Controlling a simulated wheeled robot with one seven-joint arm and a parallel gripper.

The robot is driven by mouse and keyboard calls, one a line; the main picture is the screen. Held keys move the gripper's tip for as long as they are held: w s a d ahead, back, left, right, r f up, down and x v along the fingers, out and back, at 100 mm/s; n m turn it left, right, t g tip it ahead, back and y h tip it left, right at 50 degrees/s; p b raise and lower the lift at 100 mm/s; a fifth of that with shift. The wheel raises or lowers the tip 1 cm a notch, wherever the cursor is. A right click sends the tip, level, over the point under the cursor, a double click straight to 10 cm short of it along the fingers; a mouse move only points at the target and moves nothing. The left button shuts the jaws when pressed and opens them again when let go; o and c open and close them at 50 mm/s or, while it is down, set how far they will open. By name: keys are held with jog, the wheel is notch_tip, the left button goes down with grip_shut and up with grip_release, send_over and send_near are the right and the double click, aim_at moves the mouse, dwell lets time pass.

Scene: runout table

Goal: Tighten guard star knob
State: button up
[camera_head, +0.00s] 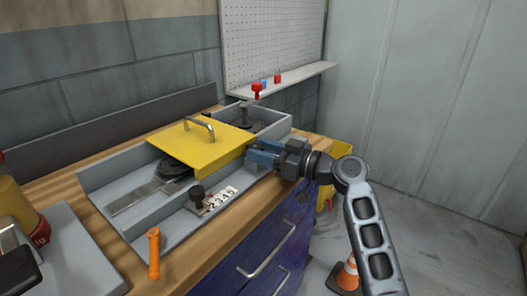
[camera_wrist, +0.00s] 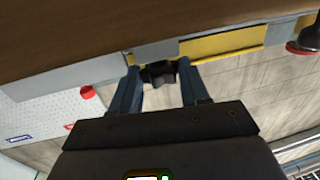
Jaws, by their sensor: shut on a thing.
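The yellow guard (camera_head: 205,140) with a grey handle lies across the grey runout trough (camera_head: 105,180) on the bench. My gripper (camera_head: 258,157) is at the guard's right front edge, by the trough's front wall. In the wrist view, my gripper (camera_wrist: 159,76) has its blue fingers on either side of a dark star knob (camera_wrist: 158,70), shut on it. The knob sits at the edge beside the yellow guard strip (camera_wrist: 225,42). In the head view the fingers hide the knob. How tight it is cannot be seen.
An orange handle (camera_head: 154,252) stands at the bench front. A red knob (camera_head: 257,89) rises near the back shelf (camera_head: 290,81). A traffic cone (camera_head: 347,275) stands on the floor.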

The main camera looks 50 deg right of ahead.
jog(key=shift+a+m+h, duration=0.25)
jog(key=shift+m+h, duration=0.55)
jog(key=shift+h, duration=0.4)
jog(key=h+p, duration=0.1)
jog(key=m+h+p, duration=0.2)
jog(key=shift+a+r+h, duration=0.2)
jog(key=shift+r+h, duration=0.05)
jog(key=shift+h, duration=0.15)
jog(key=m+h+p, duration=0.1)
jog(key=p, duration=0.1)
jog(key=shift+a+h+p, duration=0.1)
jog(key=shift+h+p, duration=0.2)
jog(key=shift+p, duration=0.1)
jog(key=shift+m+h+p, duration=0.3)
jog(key=shift+m+p, duration=0.05)
jog(key=shift+m, duration=0.05)
jog(key=shift+f+m+g+h+p, duration=0.3)
jog(key=shift+h+p, duration=0.1)
jog(key=shift+p, duration=0.25)
jog(key=o, duration=1.1)
jog(key=shift+c, duration=0.2)
jog(key=shift+b+v, duration=0.9)
jog(key=shift+v, duration=3)
